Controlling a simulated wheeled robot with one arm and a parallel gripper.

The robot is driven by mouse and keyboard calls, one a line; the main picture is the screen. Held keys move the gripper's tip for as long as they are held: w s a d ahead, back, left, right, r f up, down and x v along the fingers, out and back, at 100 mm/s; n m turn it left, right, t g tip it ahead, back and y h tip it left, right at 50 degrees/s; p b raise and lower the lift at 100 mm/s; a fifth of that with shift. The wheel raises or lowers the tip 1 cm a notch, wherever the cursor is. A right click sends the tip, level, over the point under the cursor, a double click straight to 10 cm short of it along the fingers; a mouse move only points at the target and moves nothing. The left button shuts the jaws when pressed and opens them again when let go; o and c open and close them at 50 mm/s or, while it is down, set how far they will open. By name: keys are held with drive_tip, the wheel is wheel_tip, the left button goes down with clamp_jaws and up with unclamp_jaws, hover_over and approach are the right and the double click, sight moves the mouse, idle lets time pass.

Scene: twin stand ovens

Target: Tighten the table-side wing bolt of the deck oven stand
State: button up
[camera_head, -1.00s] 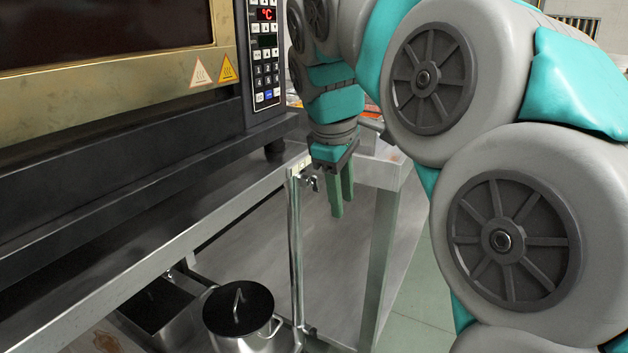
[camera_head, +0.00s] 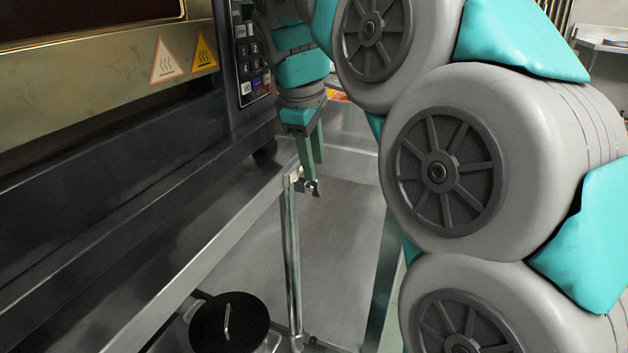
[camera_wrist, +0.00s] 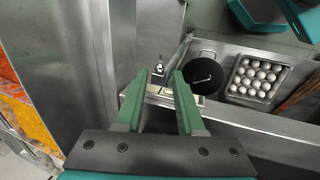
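The wing bolt (camera_head: 311,187) is a small metal part at the top of the upright post (camera_head: 292,255) by the corner of the oven stand's metal rail (camera_head: 215,246). My gripper (camera_head: 314,170) points down at it, green fingers just above and partly overlapping it in the head view. In the wrist view my gripper (camera_wrist: 157,75) is open, with a clear gap between the fingers. A small metal knob, apparently the wing bolt (camera_wrist: 159,69), shows in line with that gap. Contact cannot be told.
The deck oven (camera_head: 110,65) stands on the left, close to my gripper. In the wrist view a tray of eggs (camera_wrist: 226,93) lies right of the lid. A metal table surface (camera_head: 345,235) is behind the post.

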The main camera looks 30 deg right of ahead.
sight(317, 181)
drive_tip(key=x, duration=0.6)
drive_tip(key=shift+d+f, duration=0.1)
drive_tip(key=shift+f, duration=0.1)
